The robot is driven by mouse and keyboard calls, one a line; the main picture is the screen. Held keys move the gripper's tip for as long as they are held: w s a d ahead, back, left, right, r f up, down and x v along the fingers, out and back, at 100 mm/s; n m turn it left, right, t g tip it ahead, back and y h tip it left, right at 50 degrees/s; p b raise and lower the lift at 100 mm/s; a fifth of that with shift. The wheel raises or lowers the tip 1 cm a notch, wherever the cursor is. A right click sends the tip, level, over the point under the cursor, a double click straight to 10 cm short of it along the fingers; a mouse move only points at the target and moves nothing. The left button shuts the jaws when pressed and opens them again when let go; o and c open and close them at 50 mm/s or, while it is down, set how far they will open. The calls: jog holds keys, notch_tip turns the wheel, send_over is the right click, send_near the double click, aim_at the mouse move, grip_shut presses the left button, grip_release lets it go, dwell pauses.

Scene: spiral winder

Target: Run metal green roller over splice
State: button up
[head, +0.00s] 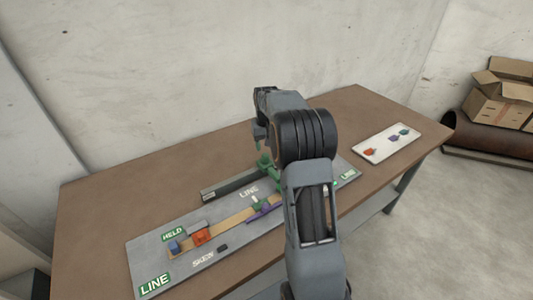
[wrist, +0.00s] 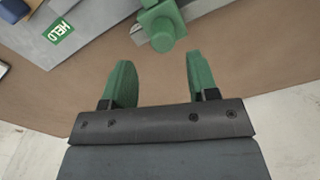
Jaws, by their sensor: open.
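My gripper (wrist: 158,72) is open in the wrist view, its two green fingers apart with nothing between them. A green block with a round knob, which looks like the green roller (wrist: 160,25), lies just beyond the fingertips, apart from them. In the head view the green roller (head: 270,170) stands at the back of the grey board (head: 205,270), below my gripper (head: 261,135) and partly hidden by my arm. A tan strip (head: 232,222) runs along the board, with an orange block (head: 203,236) and a purple piece (head: 262,212) on it. The splice itself is too small to tell.
A dark bar (head: 230,187) lies behind the strip. A small blue block (head: 174,246) sits at the strip's left end. A white card (head: 387,144) with several coloured pieces lies at the right of the brown table (head: 95,225). Cardboard boxes (head: 500,95) stand beyond the table.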

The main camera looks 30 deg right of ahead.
notch_tip(320, 180, up, 8)
dwell(0.4)
dwell(0.4)
jog(key=s+a+f+n+t, duration=0.1)
jog(key=s+a, duration=0.7)
jog(key=s, duration=0.4)
jog(key=s+a+f+n+t+p, duration=0.1)
jog(key=s+a+t, duration=0.1)
jog(key=s+a, duration=0.6)
jog(key=s, duration=0.4)
jog(key=shift+s+a+n+t, duration=0.15)
jog(key=shift+s+n+t, duration=0.15)
jog(key=shift+s+n, duration=0.1)
dwell(0.4)
